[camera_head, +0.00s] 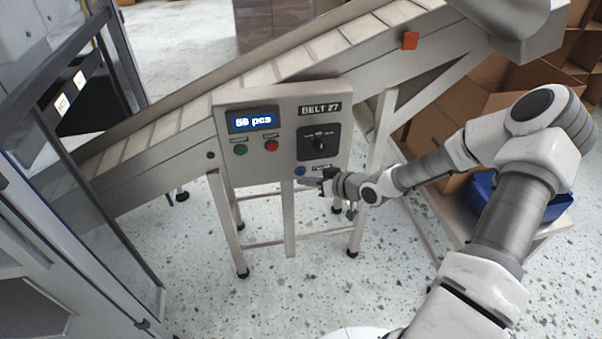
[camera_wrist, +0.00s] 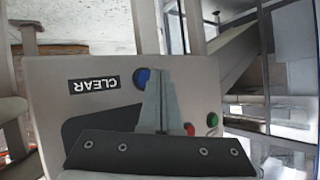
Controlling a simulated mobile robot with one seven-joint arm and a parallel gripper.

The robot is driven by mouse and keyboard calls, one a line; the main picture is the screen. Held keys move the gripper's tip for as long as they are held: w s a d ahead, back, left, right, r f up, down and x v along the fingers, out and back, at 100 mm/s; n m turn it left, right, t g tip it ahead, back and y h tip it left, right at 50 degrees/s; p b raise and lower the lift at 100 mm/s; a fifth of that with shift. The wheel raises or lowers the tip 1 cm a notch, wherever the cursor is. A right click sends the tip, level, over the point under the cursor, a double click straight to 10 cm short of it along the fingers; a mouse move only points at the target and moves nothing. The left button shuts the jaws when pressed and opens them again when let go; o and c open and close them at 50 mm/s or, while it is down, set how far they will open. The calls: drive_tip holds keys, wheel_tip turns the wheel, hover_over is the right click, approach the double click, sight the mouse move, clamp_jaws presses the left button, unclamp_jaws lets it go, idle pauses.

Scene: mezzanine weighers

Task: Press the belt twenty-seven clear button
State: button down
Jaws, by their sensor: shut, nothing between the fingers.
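The belt control panel (camera_head: 235,168) is a grey box marked BELT 27 on the front of a sloping conveyor. Its display (camera_head: 253,121) reads what looks like 50 pcs. The blue clear button (camera_head: 300,171) sits at the panel's lower right. In the wrist view the blue button (camera_wrist: 142,77) shows beside the CLEAR label (camera_wrist: 94,85), partly behind my fingers. My gripper (camera_head: 302,183) is shut and empty, its tips at or just in front of the blue button. I cannot tell whether they touch it.
A green button (camera_head: 240,150), a red button (camera_head: 271,146) and a black rotary switch (camera_head: 319,144) share the panel. A blue bin (camera_head: 520,200) and cardboard boxes (camera_head: 455,105) stand at the right. A metal-framed barrier (camera_head: 75,190) stands at the left. Speckled floor lies clear in front.

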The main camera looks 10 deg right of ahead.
drive_tip(key=shift+w, duration=0.15)
drive_tip(key=shift+w, duration=0.3)
drive_tip(key=shift+w+p, duration=0.35)
drive_tip(key=shift+w, duration=0.05)
idle(0.7)
drive_tip(key=shift+s, duration=0.85)
drive_tip(key=shift+s, duration=2.5)
